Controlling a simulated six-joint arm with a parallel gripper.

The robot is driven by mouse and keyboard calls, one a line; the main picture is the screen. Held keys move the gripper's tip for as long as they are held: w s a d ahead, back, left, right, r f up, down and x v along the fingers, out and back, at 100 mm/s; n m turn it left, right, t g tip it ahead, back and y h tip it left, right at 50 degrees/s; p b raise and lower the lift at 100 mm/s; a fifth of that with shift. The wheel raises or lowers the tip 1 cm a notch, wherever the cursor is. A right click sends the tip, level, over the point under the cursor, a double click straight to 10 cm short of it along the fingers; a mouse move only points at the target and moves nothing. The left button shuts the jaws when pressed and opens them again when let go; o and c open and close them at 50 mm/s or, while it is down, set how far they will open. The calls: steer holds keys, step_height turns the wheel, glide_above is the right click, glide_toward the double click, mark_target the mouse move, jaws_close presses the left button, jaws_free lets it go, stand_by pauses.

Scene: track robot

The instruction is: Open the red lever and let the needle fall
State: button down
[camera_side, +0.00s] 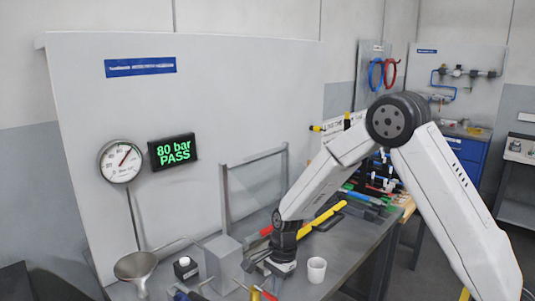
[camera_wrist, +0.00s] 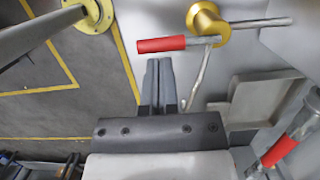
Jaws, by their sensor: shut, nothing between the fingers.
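The red lever (camera_wrist: 161,45) shows in the wrist view as a red-sleeved handle beside a round brass fitting (camera_wrist: 205,20). My gripper (camera_wrist: 159,62) is shut and empty, its fingertips just below the red sleeve; I cannot tell whether they touch it. In the side view my gripper (camera_side: 252,262) is low over the bench, near the grey block (camera_side: 222,262). The gauge (camera_side: 120,161) on the panel has its red needle pointing up and right. The display (camera_side: 172,151) beside it reads "80 bar PASS" in green.
A second red grip (camera_wrist: 279,151) lies at the wrist view's lower right. In the side view a white cup (camera_side: 317,269) stands close right of my gripper.

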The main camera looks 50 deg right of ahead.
mark_target(264, 294)
steer(key=shift+s+a+m, duration=0.15)
steer(key=shift+a+m, duration=0.45)
steer(key=shift+m, duration=0.5)
steer(key=a+m, duration=0.1)
steer(key=m, duration=0.1)
steer(key=a+m+t, duration=0.1)
steer(key=m, duration=0.1)
steer(key=a+m, duration=0.1)
steer(key=shift+m+h, duration=0.3)
steer(key=shift+m, duration=0.1)
steer(key=w+a+m, duration=0.2)
steer(key=w+a, duration=0.1)
steer(key=shift+m+t, duration=0.3)
steer(key=shift+t, duration=0.1)
stand_by(0.6)
steer(key=shift+w+d, duration=0.1)
steer(key=shift+d, duration=0.1)
steer(key=shift+w+d, duration=0.2)
steer(key=shift+d, duration=0.4)
